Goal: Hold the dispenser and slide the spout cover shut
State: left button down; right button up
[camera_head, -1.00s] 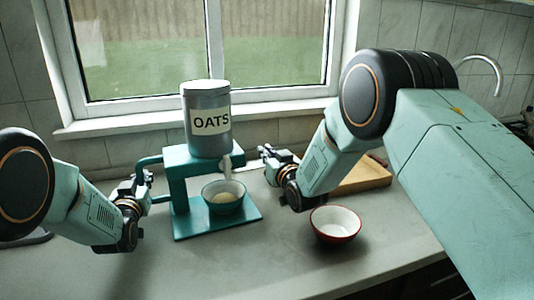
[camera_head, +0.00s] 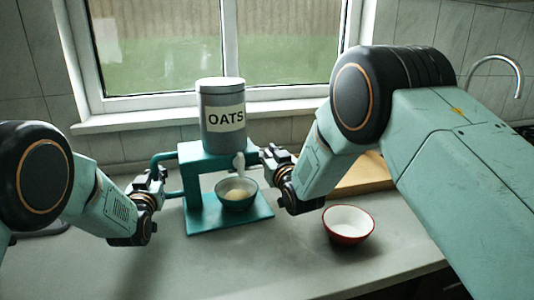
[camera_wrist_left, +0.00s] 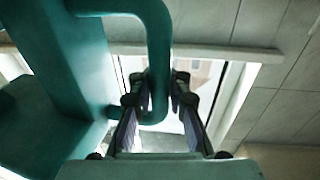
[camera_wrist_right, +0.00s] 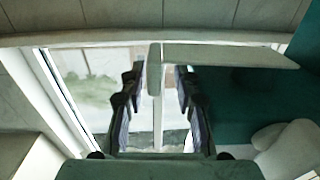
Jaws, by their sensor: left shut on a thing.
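The dispenser is a grey canister labelled OATS (camera_head: 222,117) on a teal stand (camera_head: 195,200). Its white spout (camera_head: 239,162) hangs above a teal bowl (camera_head: 238,196) with pale contents. My left gripper (camera_head: 160,177) is shut on the stand's teal side handle (camera_wrist_left: 158,50), which passes between its fingers in the left wrist view. My right gripper (camera_head: 266,155) is just right of the spout. In the right wrist view its open fingers (camera_wrist_right: 157,95) straddle an upright pale tab on the end of a thin flat plate (camera_wrist_right: 230,57), apparently the spout cover. Gaps show on both sides of the tab.
A red bowl with white inside (camera_head: 348,225) stands on the counter right of the dispenser. A wooden board (camera_head: 365,176) lies behind my right arm. A window and its sill (camera_head: 150,122) are behind. The front counter is clear.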

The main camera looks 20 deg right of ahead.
jog(key=shift+s, duration=0.1)
jog(key=s+d, duration=0.1)
jog(key=s, duration=1)
jog(key=shift+s, duration=0.35)
pick_arm(q)
jog(key=c, duration=1.2)
grip_release()
jog(key=shift+s, duration=0.15)
jog(key=s+a, duration=0.2)
jog(key=s, duration=1)
jog(key=r+p, duration=0.2)
jog(key=r, duration=0.1)
jog(key=r+p, duration=0.3)
jog(key=shift+w+d, duration=0.15)
jog(key=shift+d, duration=0.05)
pick_arm(e)
notch_tip(320, 180, up, 5)
jog(key=shift+f, duration=0.1)
